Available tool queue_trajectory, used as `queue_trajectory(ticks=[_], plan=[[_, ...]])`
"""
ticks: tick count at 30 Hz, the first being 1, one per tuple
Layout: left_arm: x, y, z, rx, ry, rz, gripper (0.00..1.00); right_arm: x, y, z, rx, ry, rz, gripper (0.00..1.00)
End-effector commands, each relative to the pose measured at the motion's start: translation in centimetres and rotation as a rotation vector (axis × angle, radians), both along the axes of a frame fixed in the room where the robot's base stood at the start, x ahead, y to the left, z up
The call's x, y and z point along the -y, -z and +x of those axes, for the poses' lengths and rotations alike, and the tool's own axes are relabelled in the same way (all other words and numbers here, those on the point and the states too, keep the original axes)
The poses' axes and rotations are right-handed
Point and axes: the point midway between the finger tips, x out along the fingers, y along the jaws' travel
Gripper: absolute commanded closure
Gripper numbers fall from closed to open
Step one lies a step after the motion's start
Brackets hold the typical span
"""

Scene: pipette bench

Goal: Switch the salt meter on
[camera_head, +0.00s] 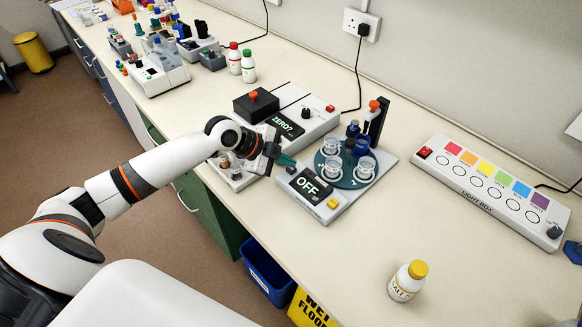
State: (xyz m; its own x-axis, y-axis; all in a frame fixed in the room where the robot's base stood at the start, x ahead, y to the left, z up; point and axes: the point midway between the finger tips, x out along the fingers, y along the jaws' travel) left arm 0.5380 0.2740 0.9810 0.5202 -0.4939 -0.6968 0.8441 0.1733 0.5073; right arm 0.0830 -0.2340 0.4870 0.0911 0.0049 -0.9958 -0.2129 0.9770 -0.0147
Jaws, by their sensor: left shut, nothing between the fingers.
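A white meter (345,205) stands on the bench, right of the picture's middle. Its dark display (310,185) reads "OFF", and a yellow button (333,204) sits at its front corner. A round teal plate with several clear cups is on its top. I cannot read a name on it, so I cannot confirm that it is the salt meter. My left gripper (284,159) is shut and empty, beside the meter's left end, close to the display. Whether it touches the meter I cannot tell. My right gripper is not in view.
A second device (289,123) with a "ZERO?" display stands just behind my left gripper. A light box (488,190) lies to the right. A yellow-capped bottle (407,281) stands near the front edge. Bare bench lies between the meter and that bottle.

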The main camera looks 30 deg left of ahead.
Motion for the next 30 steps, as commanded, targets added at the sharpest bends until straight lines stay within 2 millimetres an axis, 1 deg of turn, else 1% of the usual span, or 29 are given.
queue_trajectory(ticks=[20, 26, 30], plan=[[0.0, 0.92, -0.02, -0.001, 0.001, 0.0, 1.0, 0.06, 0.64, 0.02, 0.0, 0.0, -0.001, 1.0], [0.0, 0.72, -0.02, -0.001, 0.001, 0.0, 1.0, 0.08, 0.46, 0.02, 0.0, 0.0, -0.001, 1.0], [0.0, 0.04, -0.01, -0.001, 0.001, 0.0, 1.0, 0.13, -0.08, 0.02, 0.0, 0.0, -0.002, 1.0]])
